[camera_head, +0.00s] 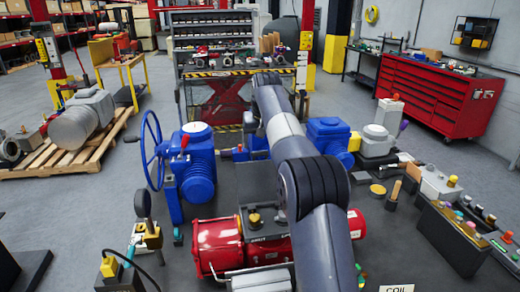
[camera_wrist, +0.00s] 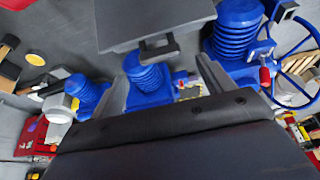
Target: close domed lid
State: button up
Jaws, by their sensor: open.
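My gripper (camera_wrist: 162,76) shows in the wrist view as a dark block with two grey fingers spread apart, and nothing is seen between them. A grey flat panel (camera_wrist: 155,18) with a dark bracket-like handle (camera_wrist: 158,46) lies just beyond the fingers. Blue ribbed actuator parts (camera_wrist: 148,78) show behind it. In the head view my arm hides the gripper. A blue actuator (camera_head: 198,165) with a white round top and a blue handwheel (camera_head: 152,150) stands left of my arm. Another blue actuator (camera_head: 327,133) stands right of it. I cannot tell which part is the domed lid.
A red cylinder (camera_head: 218,248) lies in front, under my arm. A pallet (camera_head: 75,150) with a grey machine is at left. A red tool cabinet (camera_head: 430,95) stands back right.

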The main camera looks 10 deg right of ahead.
aim_at(260, 154)
jog(key=shift+x, duration=2.25)
jog(key=c, duration=1.4)
